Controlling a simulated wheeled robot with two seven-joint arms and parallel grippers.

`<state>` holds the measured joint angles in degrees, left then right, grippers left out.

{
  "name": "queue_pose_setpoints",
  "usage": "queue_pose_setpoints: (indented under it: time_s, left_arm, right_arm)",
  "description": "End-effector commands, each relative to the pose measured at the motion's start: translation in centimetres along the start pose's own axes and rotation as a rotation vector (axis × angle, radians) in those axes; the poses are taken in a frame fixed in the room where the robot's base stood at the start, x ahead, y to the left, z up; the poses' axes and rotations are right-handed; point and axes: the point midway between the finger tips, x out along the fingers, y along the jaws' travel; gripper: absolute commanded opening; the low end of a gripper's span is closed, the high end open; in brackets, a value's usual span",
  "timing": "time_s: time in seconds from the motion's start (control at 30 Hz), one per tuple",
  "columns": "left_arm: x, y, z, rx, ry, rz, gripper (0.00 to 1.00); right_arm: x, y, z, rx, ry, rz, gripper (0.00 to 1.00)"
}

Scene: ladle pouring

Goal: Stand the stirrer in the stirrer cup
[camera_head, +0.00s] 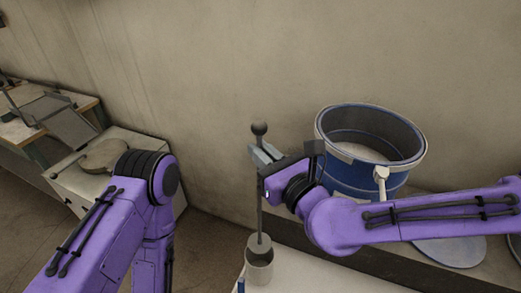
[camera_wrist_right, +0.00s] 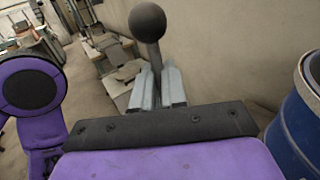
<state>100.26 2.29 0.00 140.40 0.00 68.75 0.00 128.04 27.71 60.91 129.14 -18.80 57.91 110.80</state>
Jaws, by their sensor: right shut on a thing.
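The stirrer (camera_head: 260,205) is a thin dark rod with a ball on top, upright in the head view. My right gripper (camera_head: 262,157) is shut on it just below the ball. In the right wrist view the ball (camera_wrist_right: 148,23) stands above the closed fingers (camera_wrist_right: 158,88). The stirrer cup (camera_head: 259,268) is a small grey cup at the bottom middle. The stirrer's lower end is at the cup's mouth and appears to be inside it; how deep, I cannot tell. My left arm shows at the left, but its gripper is out of view.
A blue drum (camera_head: 350,172) with a pale rim and whitish contents stands on a ledge behind my right arm. A round grey disc (camera_head: 450,250) lies at right. A white surface (camera_head: 310,275) is at the bottom. A side table (camera_head: 60,180) stands at left.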

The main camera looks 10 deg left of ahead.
Motion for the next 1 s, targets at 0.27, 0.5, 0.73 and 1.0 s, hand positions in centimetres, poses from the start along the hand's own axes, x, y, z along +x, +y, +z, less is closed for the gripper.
queue_pose_setpoints:
  time_s: [0.27, 0.5, 0.73, 1.0]
  left_arm:
    - [2.5, 0.2, 1.0, 0.000, 0.000, 0.000, 0.43]
    - [4.3, 0.4, 1.8, 0.000, 0.000, 0.000, 0.43]
    - [6.1, 0.6, 2.5, 0.000, 0.001, 0.000, 0.43]
    - [8.3, 0.8, 3.4, 0.000, 0.001, 0.000, 0.43]
  right_arm:
    - [0.1, 0.1, -3.1, -0.001, -0.001, 0.003, 0.00]
    - [0.1, 0.2, -5.4, 0.000, -0.001, 0.005, 0.00]
    - [0.1, 0.1, -7.7, 0.001, -0.001, 0.004, 0.00]
    - [0.1, 0.2, -10.2, 0.000, -0.002, 0.005, 0.00]
